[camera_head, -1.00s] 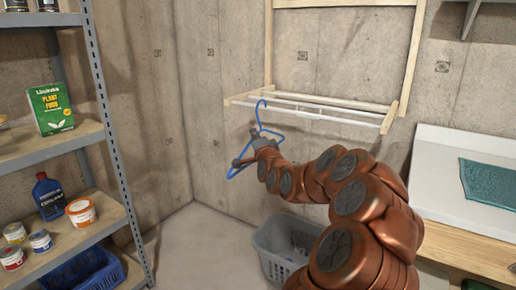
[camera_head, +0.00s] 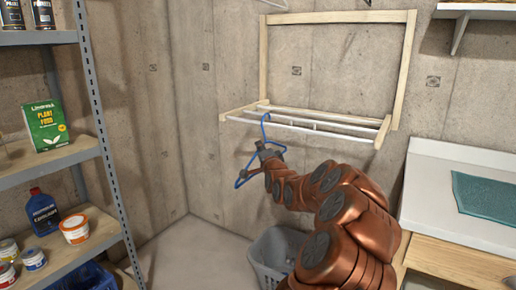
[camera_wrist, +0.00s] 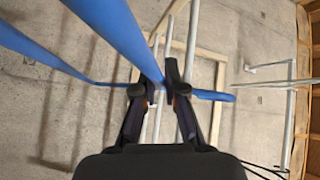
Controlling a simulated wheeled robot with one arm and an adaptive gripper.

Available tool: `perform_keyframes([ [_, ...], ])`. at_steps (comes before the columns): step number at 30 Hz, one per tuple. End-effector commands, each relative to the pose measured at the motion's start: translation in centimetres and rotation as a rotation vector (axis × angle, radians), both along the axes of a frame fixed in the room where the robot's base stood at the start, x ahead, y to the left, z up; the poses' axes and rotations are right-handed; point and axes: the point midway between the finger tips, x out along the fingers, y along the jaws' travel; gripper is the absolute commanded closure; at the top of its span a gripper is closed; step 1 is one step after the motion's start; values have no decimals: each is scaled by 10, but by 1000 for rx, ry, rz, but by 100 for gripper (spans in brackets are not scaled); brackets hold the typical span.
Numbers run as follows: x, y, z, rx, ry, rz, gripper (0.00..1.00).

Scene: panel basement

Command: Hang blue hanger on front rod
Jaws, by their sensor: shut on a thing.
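My gripper (camera_head: 268,150) is shut on the blue hanger (camera_head: 243,176) near its upper part, below the drying rack. The hanger hangs upright with its hook (camera_head: 266,117) at the top. In the head view the hook overlaps the white front rod (camera_head: 320,131) near its left end; I cannot tell whether it is over the rod or only in front of it. In the wrist view the fingers (camera_wrist: 164,91) close around the blue hanger (camera_wrist: 112,27), with pale rods behind. The far side of the hook is hidden.
The wooden rack frame (camera_head: 263,60) is fixed to the concrete wall, with more rods behind the front one. A grey laundry basket (camera_head: 268,262) stands below. A metal shelf (camera_head: 88,80) with goods is at left, a counter with a teal cloth (camera_head: 488,194) at right.

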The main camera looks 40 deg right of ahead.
Motion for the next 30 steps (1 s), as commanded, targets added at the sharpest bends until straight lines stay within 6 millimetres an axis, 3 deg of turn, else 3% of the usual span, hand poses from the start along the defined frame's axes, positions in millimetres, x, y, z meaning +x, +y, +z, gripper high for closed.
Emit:
perform_keyframes([
  [18,11,-38,3,-2,1,1,100],
  [30,11,-36,-26,1,2,1,100],
])
